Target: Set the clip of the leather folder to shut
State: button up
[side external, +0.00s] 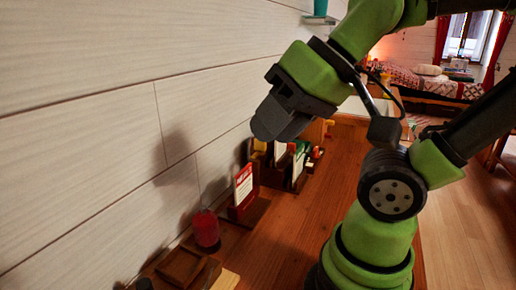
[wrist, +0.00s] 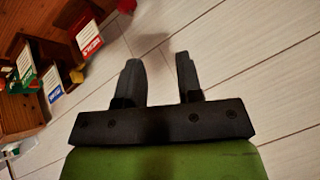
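A brown, leather-like item (side external: 183,264) lies on the wooden desk at the bottom of the side view; it may be the leather folder, but I cannot make out a clip on it. My gripper (side external: 268,128) is raised above the desk, close to the white plank wall, well above and to the right of that item. In the wrist view its two dark fingers (wrist: 158,60) are apart with nothing between them. The brown item cannot be made out in the wrist view.
A red cup-like object (side external: 206,229) stands by the wall behind the brown item. A red-and-white card (side external: 243,186) stands in a wooden holder, with more cards and small items farther back. The wooden desk (side external: 290,225) is bare to the right of the holder.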

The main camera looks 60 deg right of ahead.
jog(key=shift+w, duration=0.1)
jog(key=shift+c, duration=0.3)
jog(key=w+d+r+n+g+h, duration=0.1)
jog(key=w+d+r+g, duration=0.15)
jog(key=w+d, duration=0.35)
jog(key=n+g+h, duration=0.1)
jog(key=n+g, duration=0.2)
jog(key=g, duration=0.2)
send_over(257, 150)
jog(key=shift+t, duration=0.25)
jog(key=f, duration=0.8)
jog(key=shift+s+d+f, duration=0.2)
jog(key=shift+s+f, duration=0.05)
jog(key=shift+f, duration=0.15)
jog(key=shift+s+d+f, duration=0.1)
jog(key=shift+d+f, duration=0.2)
jog(key=shift+f, duration=0.25)
notch_tip(257, 150, down, 9)
jog(key=shift+f, duration=0.2)
grip_shut()
